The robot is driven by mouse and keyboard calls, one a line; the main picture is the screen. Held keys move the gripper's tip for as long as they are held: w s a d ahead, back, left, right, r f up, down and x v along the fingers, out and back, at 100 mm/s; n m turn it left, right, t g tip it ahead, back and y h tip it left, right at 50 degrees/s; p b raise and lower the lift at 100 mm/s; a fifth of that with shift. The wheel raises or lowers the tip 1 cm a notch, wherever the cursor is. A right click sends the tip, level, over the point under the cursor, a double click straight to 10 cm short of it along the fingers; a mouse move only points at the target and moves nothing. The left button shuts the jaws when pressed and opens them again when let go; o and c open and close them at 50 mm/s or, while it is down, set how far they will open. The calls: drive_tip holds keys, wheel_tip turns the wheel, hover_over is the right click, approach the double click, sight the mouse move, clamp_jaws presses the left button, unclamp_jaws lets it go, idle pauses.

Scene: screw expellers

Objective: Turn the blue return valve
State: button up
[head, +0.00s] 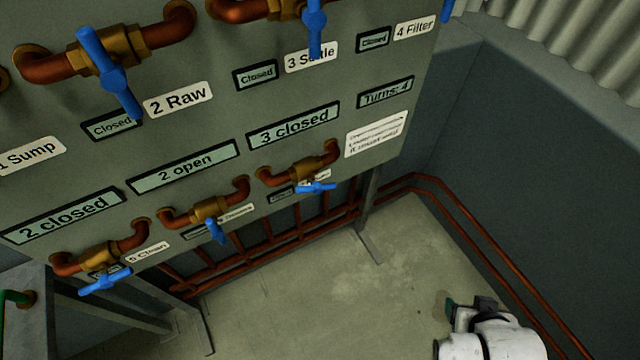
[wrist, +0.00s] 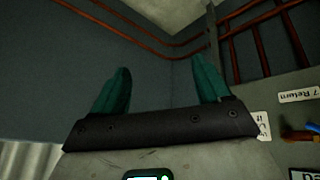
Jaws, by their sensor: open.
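The blue return valve handle (head: 318,188) is the rightmost of the lower row on the grey panel (head: 215,110). It lies roughly level, on a copper pipe with a brass body (head: 301,172). In the wrist view, part of a blue handle (wrist: 298,135) shows at the right edge, near a tag reading "7 Return" (wrist: 298,95). My gripper (head: 452,310) is at the lower right of the head view, well apart from the valve; its fingers are mostly hidden there. In the wrist view, my gripper (wrist: 160,75) has its teal fingers spread, with nothing between them.
Other blue handles stand on the panel: a lower middle one (head: 214,231), a lower left one (head: 105,281) and upper ones (head: 110,72). Copper pipes (head: 480,235) run along the wall base. The concrete floor (head: 310,290) below the panel is clear. Panel legs (head: 368,220) reach the floor.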

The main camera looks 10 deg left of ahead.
drive_tip(key=w+a+n+t+b, duration=0.15)
drive_tip(key=w+a+t, duration=0.4)
drive_tip(key=w, duration=0.55)
drive_tip(key=n+t+y+b, duration=0.2)
drive_tip(key=n+t+y, duration=0.2)
drive_tip(key=n+y, duration=0.7)
approach(319, 189)
drive_tip(key=shift+m+y, duration=0.6)
drive_tip(key=shift+m, duration=0.15)
drive_tip(key=x, duration=0.3)
drive_tip(key=b+x, duration=0.1)
drive_tip(key=x, duration=0.2)
drive_tip(key=f+b+x, duration=0.1)
drive_tip(key=x, duration=0.3)
drive_tip(key=shift+w+d, duration=0.15)
drive_tip(key=shift+d, duration=0.1)
drive_tip(key=shift+c, duration=0.2)
